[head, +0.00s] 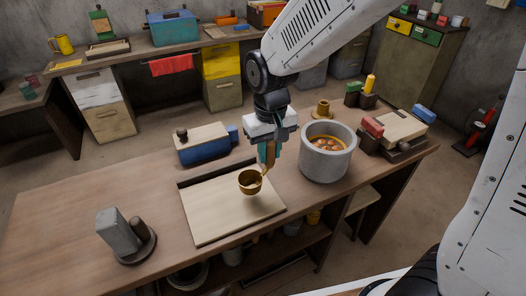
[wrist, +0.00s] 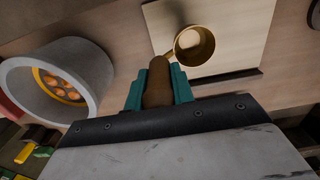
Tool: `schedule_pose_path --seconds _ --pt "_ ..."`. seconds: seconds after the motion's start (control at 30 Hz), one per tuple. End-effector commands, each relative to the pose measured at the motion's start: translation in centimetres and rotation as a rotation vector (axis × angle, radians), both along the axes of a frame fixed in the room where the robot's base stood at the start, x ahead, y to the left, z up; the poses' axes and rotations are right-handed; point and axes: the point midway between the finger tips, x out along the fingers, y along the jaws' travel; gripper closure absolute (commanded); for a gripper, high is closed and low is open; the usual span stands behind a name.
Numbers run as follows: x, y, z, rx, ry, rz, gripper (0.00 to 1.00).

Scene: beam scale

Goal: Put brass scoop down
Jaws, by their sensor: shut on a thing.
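The brass scoop has a round gold bowl (head: 250,182) and a brown handle (head: 271,153). My gripper (head: 267,152) is shut on the handle, between its teal fingertips. In the wrist view the scoop's bowl (wrist: 193,46) shows beyond the fingertips (wrist: 158,88). The bowl is over the pale board (head: 225,214), which has a dark back edge and lies on the wooden table. I cannot tell for sure whether the bowl touches the board; it seems to be a little above it. A pale patch shows inside the bowl in the wrist view.
A grey pot (head: 326,164) with orange contents stands just right of my gripper. A blue box with a pale lid (head: 203,145) is behind the board. A grey block on a round base (head: 126,236) stands at the left. The table's left part is clear.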

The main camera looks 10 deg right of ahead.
Motion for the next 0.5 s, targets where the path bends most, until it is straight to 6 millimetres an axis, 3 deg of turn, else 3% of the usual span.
schedule_pose_path --seconds 0.17,0.4,0.5 --pt "0.2 0.5 -0.6 0.000 0.001 0.004 1.00" --pt "0.1 0.8 -3.5 0.000 0.001 0.009 1.00" --pt "0.1 0.8 -3.6 0.000 -0.001 0.009 1.00"
